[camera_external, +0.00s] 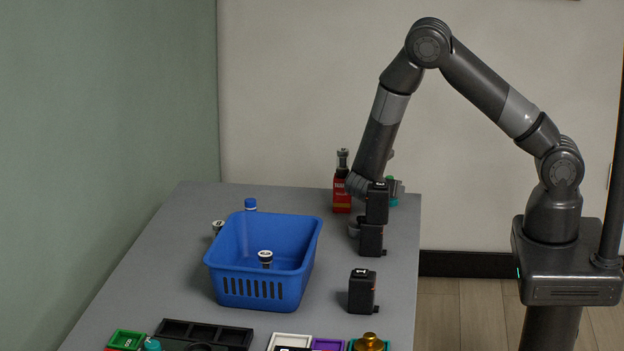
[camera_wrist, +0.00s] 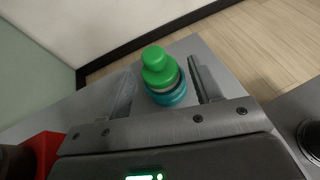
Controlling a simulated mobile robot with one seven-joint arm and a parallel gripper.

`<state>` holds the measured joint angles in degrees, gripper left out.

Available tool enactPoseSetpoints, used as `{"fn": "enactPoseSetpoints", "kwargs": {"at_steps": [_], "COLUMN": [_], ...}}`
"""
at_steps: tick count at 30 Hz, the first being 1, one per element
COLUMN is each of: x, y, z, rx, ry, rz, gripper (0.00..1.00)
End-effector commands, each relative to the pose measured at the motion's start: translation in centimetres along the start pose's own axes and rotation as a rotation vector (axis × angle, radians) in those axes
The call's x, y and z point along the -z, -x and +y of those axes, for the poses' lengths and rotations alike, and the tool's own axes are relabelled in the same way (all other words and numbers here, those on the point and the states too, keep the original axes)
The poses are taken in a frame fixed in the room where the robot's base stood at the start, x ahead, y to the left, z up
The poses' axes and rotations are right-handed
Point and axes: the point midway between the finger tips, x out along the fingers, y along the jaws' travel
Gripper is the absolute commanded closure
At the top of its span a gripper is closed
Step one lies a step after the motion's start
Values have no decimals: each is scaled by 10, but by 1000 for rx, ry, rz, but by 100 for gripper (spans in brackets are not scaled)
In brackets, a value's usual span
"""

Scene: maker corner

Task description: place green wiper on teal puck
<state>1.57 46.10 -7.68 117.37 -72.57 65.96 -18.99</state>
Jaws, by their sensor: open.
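The green wiper (camera_wrist: 158,68) is a rounded green piece with a knob on top. In the wrist view it sits on the teal puck (camera_wrist: 172,98), with a pale band showing between them. My gripper (camera_wrist: 163,88) is open, with one finger on each side of the wiper and a visible gap at each. In the external view my gripper (camera_external: 386,186) is low at the far right of the table. There the teal puck (camera_external: 394,202) and a bit of the green wiper (camera_external: 391,178) show, partly hidden behind my wrist.
A red container (camera_external: 342,192) stands just left of my gripper. Black blocks (camera_external: 371,241) and (camera_external: 362,292) stand nearer on the right side. A blue basket (camera_external: 262,288) fills the middle of the table. Small trays (camera_external: 128,340) line the front.

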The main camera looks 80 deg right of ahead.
Motion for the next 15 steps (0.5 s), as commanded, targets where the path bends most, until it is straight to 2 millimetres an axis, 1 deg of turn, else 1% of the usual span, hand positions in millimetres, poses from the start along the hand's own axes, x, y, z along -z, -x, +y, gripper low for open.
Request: {"fn": "enactPoseSetpoints", "kwargs": {"at_steps": [8,11,13,14,15], "x": [-3,-2,-3,-5,-14], "y": [3,17,31,36,36], "z": [0,1,1,1,1], "rx": [-1,-3,-5,-3,-1], "ry": [-1,-1,0,-2,-5], "rz": [1,0,1,1,0], "gripper": [42,42,42,42,42]}}
